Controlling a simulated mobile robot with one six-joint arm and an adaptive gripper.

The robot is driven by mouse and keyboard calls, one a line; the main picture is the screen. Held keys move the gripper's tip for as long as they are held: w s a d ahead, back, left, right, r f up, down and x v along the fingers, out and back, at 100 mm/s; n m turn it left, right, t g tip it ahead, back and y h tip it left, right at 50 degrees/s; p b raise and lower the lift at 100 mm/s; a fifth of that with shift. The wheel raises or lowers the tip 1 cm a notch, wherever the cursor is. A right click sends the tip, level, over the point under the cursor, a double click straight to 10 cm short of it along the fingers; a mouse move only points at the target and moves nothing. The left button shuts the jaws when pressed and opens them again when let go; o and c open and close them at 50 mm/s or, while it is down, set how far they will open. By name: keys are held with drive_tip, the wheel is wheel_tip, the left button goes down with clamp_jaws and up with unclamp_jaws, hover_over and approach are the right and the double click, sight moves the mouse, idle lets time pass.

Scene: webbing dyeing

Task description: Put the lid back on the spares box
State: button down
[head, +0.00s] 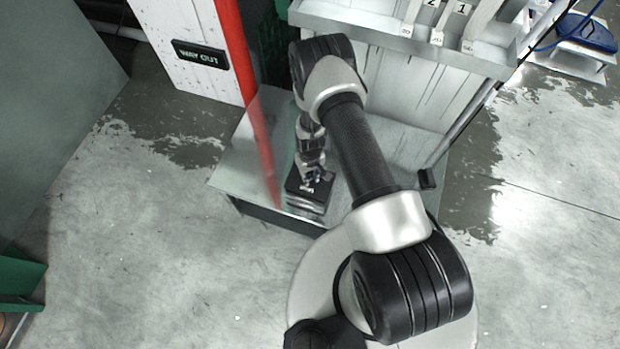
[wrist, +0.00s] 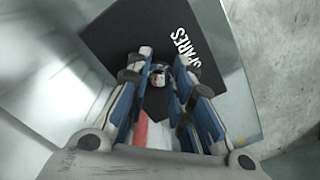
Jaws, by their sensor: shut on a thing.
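The dark lid (wrist: 160,35) with white SPARES lettering fills the top middle of the wrist view. My gripper (wrist: 160,74) is shut on the lid, at a small part between the fingertips that is mostly hidden. In the head view the lid (head: 299,188) lies flat-looking below my gripper (head: 316,177). The spares box (head: 304,207) shows as a narrow side under the lid, near the front edge of the bench. I cannot tell whether the lid rests fully on the box or is slightly above it.
The grey bench top (head: 238,160) is clear left of the box. A red post (head: 243,85) rises close on the left. A rack with numbered tags (head: 437,37) stands behind to the right. A WAY OUT sign (head: 200,54) is on the white panel.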

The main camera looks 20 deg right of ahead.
drive_tip(key=shift+f, duration=1.25)
drive_tip(key=shift+f+b, duration=0.15)
drive_tip(key=shift+b, duration=0.25)
drive_tip(key=c, duration=1.4)
unclamp_jaws()
